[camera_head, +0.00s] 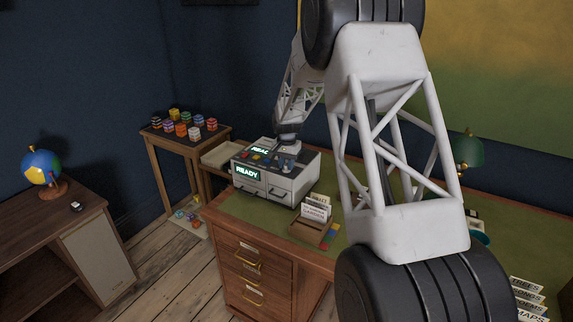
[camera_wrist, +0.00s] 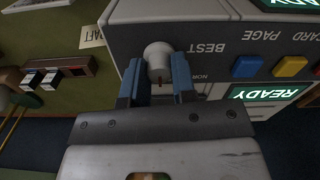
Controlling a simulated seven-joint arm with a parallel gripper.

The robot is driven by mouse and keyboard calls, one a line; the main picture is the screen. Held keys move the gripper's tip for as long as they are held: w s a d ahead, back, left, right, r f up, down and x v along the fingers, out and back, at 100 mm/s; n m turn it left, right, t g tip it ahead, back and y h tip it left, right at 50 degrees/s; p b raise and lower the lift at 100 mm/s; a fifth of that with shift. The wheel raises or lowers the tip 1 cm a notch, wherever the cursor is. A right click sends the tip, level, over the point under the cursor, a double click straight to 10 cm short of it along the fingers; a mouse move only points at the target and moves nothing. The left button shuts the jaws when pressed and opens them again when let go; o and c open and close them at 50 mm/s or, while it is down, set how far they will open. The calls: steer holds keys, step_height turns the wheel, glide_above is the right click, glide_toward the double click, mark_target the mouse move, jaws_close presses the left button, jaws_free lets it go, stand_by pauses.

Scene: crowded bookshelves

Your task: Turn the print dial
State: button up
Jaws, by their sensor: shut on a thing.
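The print dial (camera_wrist: 157,56) is a pale round knob on the grey top panel of the printer-like machine (camera_head: 300,185). In the wrist view, the words BEST, DRAFT in part, and NOR in part are printed around it. My gripper (camera_wrist: 157,75) has its two blue fingers on either side of the dial, shut on it. In the head view, my gripper (camera_head: 287,150) is over the machine's top, and the dial is too small to make out there. A green READY display (camera_head: 247,171) is lit on the machine's front.
A blue button (camera_wrist: 247,66) and a yellow button (camera_wrist: 289,67) sit beside the dial on the panel. A card holder (camera_head: 316,212) stands on the green desk top in front of the machine. A side table with several coloured stacks (camera_head: 181,130) stands at the left.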

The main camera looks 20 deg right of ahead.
steer(key=o, duration=0.9)
steer(key=shift+r, duration=0.15)
steer(key=shift+r, duration=3.75)
steer(key=shift+r, duration=0.1)
